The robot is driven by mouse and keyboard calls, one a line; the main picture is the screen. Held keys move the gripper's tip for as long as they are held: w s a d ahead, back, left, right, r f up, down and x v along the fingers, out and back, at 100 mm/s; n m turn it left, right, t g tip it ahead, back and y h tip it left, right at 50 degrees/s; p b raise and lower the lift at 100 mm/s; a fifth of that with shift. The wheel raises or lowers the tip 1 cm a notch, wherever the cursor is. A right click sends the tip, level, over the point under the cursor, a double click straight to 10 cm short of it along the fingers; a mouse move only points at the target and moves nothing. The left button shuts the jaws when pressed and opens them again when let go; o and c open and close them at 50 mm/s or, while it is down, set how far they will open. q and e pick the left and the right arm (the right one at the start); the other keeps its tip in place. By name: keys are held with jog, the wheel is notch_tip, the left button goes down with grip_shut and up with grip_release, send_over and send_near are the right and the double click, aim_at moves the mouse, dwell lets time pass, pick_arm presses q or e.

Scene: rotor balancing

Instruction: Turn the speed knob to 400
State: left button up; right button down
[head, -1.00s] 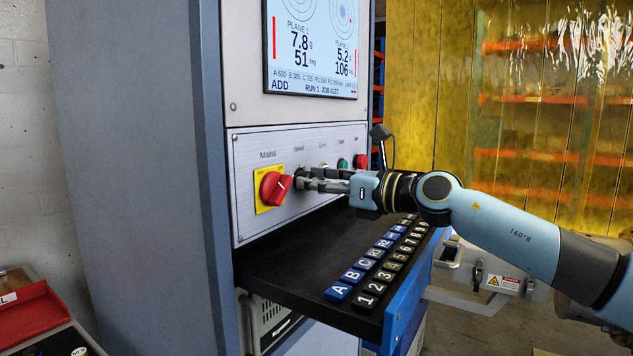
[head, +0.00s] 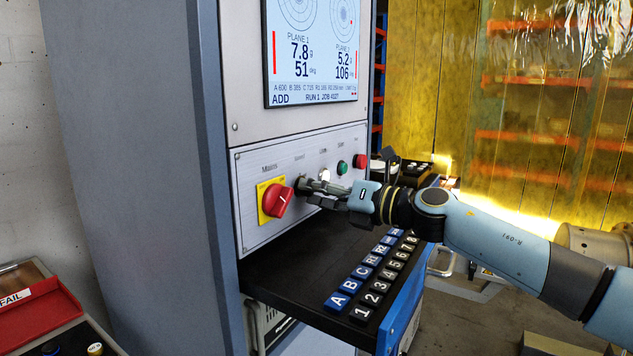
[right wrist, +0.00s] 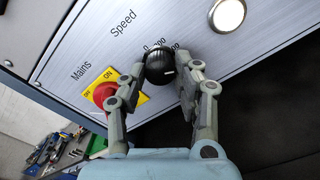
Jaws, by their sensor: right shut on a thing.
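The speed knob (right wrist: 159,66) is round and black with a white mark on its face, under the label "Speed" in the right wrist view. My right gripper (right wrist: 168,72) is shut on it, one finger on each side. Printed numbers beside the knob are partly hidden, and I cannot tell which value the mark meets. In the head view the dark knob (head: 301,184) is partly covered by my right gripper (head: 313,187), which reaches in from the right. My left gripper is not in view.
The red mains switch (head: 277,201) on its yellow plate sits just left of the knob. Green (head: 342,167) and red (head: 359,161) buttons are to the right. A shelf with lettered and numbered keys (head: 362,273) juts out below. The screen (head: 312,50) is above.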

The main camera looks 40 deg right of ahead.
jog(key=shift+r+m, duration=0.1)
jog(key=shift+m, duration=0.3)
jog(key=c, duration=1)
grip_release()
jog(key=shift+o, duration=0.2)
jog(key=shift+s+d, duration=0.1)
jog(key=v, duration=0.7)
jog(key=shift+s, duration=0.15)
